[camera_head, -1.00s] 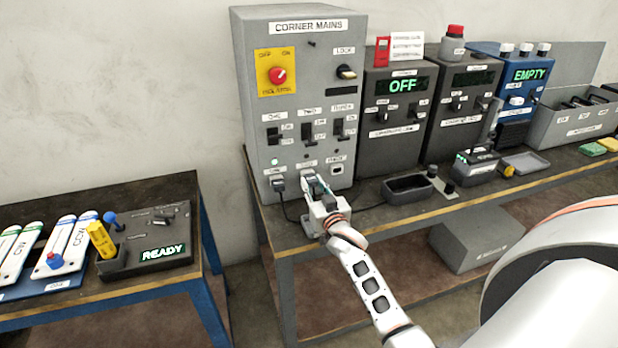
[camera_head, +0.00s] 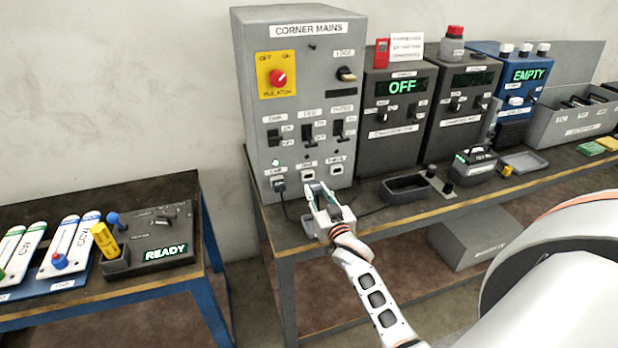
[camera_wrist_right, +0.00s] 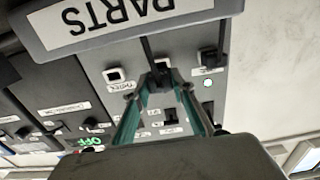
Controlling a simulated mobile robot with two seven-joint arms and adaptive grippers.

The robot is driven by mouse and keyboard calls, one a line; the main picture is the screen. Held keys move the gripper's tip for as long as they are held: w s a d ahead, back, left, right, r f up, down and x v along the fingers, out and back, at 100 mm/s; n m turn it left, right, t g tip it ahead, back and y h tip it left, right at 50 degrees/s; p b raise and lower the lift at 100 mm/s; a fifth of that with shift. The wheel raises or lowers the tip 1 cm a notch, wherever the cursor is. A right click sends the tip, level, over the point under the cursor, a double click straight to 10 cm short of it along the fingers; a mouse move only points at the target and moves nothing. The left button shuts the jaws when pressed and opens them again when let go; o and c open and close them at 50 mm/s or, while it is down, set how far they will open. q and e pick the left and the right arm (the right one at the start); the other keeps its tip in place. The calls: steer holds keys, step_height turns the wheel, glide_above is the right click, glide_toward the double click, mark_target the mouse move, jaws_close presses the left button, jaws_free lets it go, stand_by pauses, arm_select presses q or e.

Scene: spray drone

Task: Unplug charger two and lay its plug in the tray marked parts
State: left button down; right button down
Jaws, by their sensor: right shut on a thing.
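My right gripper (camera_head: 319,190) is shut on a dark plug, just in front of and below the grey CORNER MAINS cabinet (camera_head: 300,90). The fingers mostly hide the plug in the head view; the right wrist view shows it (camera_wrist_right: 160,72) between the teal fingertips. The middle socket (camera_head: 308,174) looks empty, apart from the gripper. In the wrist view a grey tray labelled PARTS (camera_wrist_right: 205,10) appears upside down and close at the top. My left gripper is not in view.
Another plug (camera_head: 279,186) sits in the left socket, its cord hanging down. The right socket (camera_head: 336,170) is empty. A dark tray (camera_head: 405,196) lies on the bench to the right, before the box reading OFF (camera_head: 396,112). A cord runs along the bench near the gripper.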

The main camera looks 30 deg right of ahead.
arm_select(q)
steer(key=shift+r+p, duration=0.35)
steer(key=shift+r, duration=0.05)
arm_select(e)
steer(key=shift+s+a, duration=0.15)
steer(key=shift+s, duration=0.55)
